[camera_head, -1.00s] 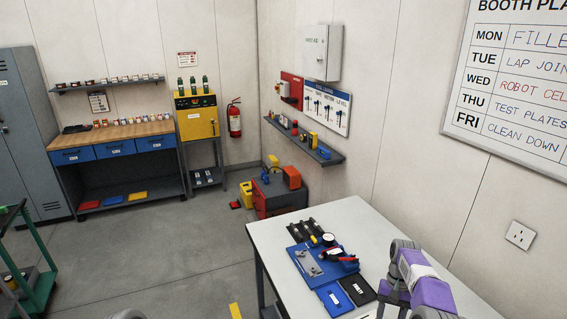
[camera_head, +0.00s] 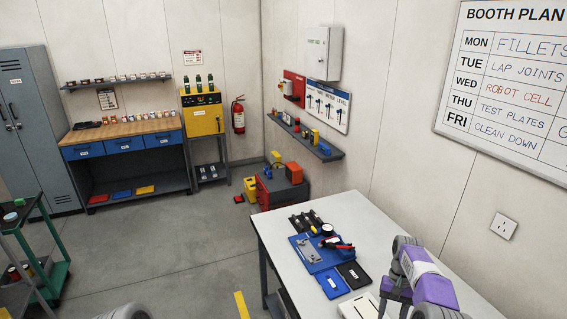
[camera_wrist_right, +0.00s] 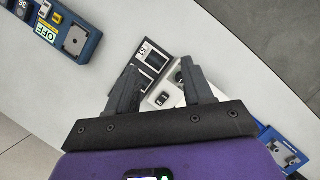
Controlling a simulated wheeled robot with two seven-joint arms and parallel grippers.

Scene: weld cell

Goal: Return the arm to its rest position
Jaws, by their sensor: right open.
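My right arm, purple and grey, comes in at the lower right of the head view, over the white table (camera_head: 350,215). My right gripper (camera_wrist_right: 160,82) shows in the right wrist view with its two dark fingers apart and nothing between them. Behind the fingers lie a black tray (camera_wrist_right: 150,58) and a white item on the table, apart from the gripper as far as I can tell. A grey rounded part of mine shows at the bottom of the head view. My left gripper is not in view.
On the table are a blue fixture plate (camera_head: 317,254), a black pad (camera_head: 353,274) and a dark rack (camera_head: 306,221). A green cart (camera_head: 50,262) stands at the left. A red toolbox (camera_head: 282,188) sits behind the table. The grey floor (camera_head: 185,250) between is clear.

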